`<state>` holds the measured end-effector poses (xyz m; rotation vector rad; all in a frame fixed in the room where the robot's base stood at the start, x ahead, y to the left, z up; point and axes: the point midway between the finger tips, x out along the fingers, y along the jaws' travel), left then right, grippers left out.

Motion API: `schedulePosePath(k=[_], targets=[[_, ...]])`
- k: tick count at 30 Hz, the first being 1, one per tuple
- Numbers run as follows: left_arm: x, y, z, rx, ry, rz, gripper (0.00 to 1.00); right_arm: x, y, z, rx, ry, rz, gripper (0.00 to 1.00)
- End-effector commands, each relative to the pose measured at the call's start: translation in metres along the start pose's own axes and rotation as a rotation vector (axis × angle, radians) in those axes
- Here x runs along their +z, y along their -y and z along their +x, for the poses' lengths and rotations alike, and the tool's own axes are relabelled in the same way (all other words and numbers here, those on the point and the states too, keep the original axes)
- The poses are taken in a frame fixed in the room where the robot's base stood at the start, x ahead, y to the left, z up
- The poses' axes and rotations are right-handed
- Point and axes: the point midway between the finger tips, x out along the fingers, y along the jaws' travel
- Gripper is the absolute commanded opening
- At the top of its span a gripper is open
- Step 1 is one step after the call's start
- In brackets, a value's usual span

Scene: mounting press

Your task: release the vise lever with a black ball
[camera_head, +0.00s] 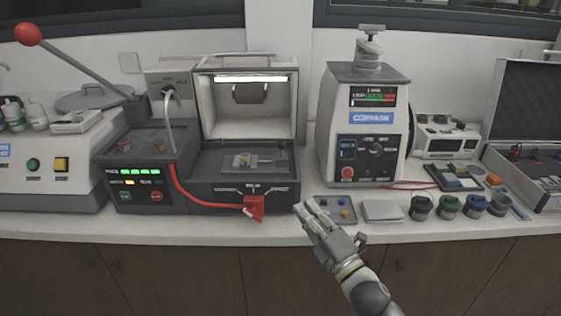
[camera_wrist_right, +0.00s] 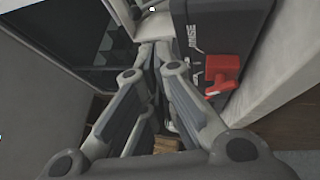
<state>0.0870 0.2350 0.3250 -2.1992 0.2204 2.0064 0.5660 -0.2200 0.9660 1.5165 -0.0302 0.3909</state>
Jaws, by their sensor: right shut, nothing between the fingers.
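The open-chambered machine (camera_head: 240,170) stands at the middle of the bench with its hood raised. A small vise-like fixture (camera_head: 244,160) sits on its dark bed; I cannot make out a lever with a black ball there. My right gripper (camera_head: 306,208) is shut and empty, just right of the machine's front corner, near the bench's front edge. The right wrist view shows its closed fingers (camera_wrist_right: 155,52) beside the machine's dark labelled face (camera_wrist_right: 210,25). A red handle (camera_wrist_right: 222,73) is to their right there; it also hangs at the machine's front (camera_head: 254,207).
A white press (camera_head: 364,125) stands right of the machine. A small tray (camera_head: 338,210), a pale block (camera_head: 382,211) and several round pots (camera_head: 421,208) line the bench front. A long lever with a red ball (camera_head: 28,34) rises at left.

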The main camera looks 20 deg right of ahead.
Motion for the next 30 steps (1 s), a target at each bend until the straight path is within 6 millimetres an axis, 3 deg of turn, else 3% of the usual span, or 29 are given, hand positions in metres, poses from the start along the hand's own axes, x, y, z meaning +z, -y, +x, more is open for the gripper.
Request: schedulePosePath(k=[7, 20, 25, 30], targets=[[0.0, 0.0, 0.0, 0.0, 0.0, 0.0, 0.34, -0.01, -0.015, 0.009, 0.089, -0.09, -0.135, 0.0], [0.0, 0.0, -0.001, 0.0, 0.0, 0.0, 0.34, -0.011, -0.016, 0.012, 0.094, -0.095, -0.14, 0.0], [-0.001, 0.0, -0.007, 0.0, 0.0, 0.0, 0.34, -0.013, -0.02, 0.03, 0.096, -0.095, -0.138, 0.0], [-0.001, 0.0, -0.015, 0.0, 0.0, 0.0, 0.34, -0.015, -0.024, 0.063, 0.095, -0.094, -0.138, 0.0]])
